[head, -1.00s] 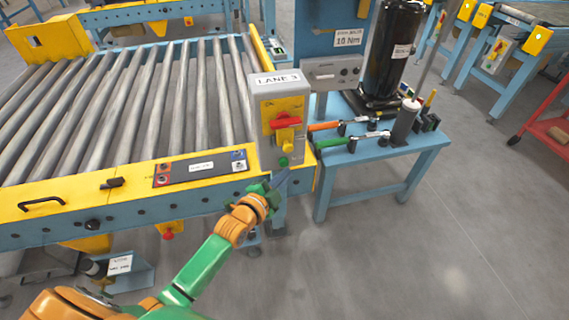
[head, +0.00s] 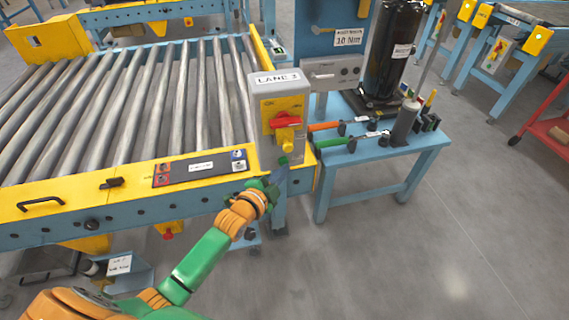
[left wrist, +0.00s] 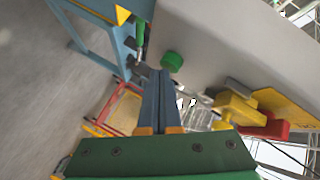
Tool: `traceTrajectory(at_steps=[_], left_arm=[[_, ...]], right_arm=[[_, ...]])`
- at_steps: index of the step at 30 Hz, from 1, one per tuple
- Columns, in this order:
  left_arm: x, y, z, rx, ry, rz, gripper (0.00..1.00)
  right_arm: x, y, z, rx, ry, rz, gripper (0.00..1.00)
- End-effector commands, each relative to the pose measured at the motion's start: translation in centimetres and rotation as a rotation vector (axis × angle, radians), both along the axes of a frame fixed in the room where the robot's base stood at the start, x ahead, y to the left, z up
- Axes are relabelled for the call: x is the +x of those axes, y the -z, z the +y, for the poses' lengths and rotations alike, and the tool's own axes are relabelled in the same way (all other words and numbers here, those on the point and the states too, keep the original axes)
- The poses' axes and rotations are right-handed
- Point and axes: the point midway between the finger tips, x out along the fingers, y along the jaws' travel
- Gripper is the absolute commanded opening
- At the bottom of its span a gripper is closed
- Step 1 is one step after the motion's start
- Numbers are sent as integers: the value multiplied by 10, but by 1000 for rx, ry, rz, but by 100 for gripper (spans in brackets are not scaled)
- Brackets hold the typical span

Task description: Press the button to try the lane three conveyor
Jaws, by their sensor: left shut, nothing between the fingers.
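The lane 3 control box (head: 279,95) is grey with a yellow plate, a red rotary switch (head: 285,121) and a yellow part (head: 285,146) below it. A green button (left wrist: 172,61) sits low on the box's face in the left wrist view; in the head view it (head: 283,160) is small, just above my gripper. My left gripper (head: 277,178) is shut and empty, its fingertips just below the button. In the left wrist view the closed fingers (left wrist: 160,75) end beside the button; whether they touch it I cannot tell. My right gripper is out of view.
A blue bench (head: 380,155) with orange- and green-handled tools and a black cylinder (head: 393,50) stands at right. The floor in front is clear.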

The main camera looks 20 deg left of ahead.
Motion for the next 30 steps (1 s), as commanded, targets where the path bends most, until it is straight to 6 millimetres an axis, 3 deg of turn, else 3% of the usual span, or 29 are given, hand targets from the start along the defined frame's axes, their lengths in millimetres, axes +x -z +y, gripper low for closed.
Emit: traceTrajectory(at_steps=[30], left_arm=[[0,-2,0,-1,-1,-1,0]], right_arm=[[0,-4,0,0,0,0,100]])
